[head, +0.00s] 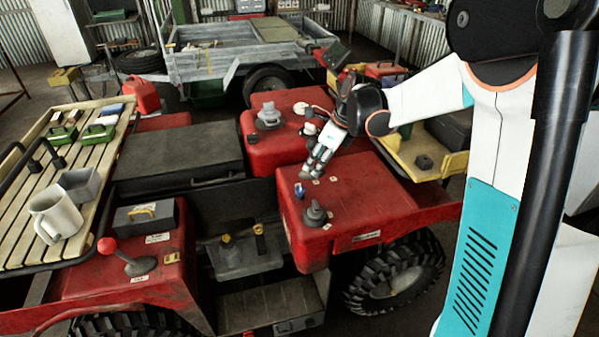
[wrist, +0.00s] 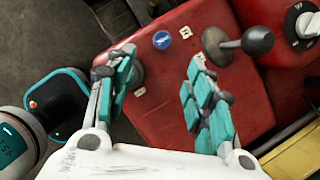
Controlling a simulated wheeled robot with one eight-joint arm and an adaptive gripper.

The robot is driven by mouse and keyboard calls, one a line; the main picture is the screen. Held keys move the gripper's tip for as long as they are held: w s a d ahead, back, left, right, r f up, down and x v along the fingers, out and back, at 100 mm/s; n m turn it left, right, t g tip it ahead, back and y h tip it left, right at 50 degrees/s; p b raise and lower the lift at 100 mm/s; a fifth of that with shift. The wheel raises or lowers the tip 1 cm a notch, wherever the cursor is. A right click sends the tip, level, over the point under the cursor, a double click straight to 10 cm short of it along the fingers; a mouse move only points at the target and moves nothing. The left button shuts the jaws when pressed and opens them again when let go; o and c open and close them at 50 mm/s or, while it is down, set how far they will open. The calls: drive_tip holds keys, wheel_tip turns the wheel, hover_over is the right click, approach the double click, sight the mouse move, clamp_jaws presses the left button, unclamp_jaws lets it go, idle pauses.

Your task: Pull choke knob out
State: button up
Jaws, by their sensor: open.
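A dark grey mushroom-shaped knob on a short stalk (wrist: 257,41) stands on the red quad body in the wrist view. It looks like the choke knob, though its label is too small to read. My gripper (wrist: 158,66) is open and empty, with teal pads apart. The knob lies up and right of the right finger, outside the gap between the fingers. In the head view my gripper (head: 313,167) hangs over the red panel (head: 362,191); the mushroom knob is largely hidden or indistinct there.
A blue-topped round control (wrist: 162,40) sits ahead of the finger gap. A black knob (head: 315,213) stands nearby; the left finger partly covers it in the wrist view. A grey cap (head: 268,117) stands on the rear red panel.

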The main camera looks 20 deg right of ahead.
sight(301, 189)
drive_tip(key=b+x, duration=0.2)
drive_tip(key=x, duration=0.5)
drive_tip(key=b+x, duration=0.3)
drive_tip(key=x, duration=0.4)
drive_tip(key=shift+w, duration=0.25)
clamp_jaws()
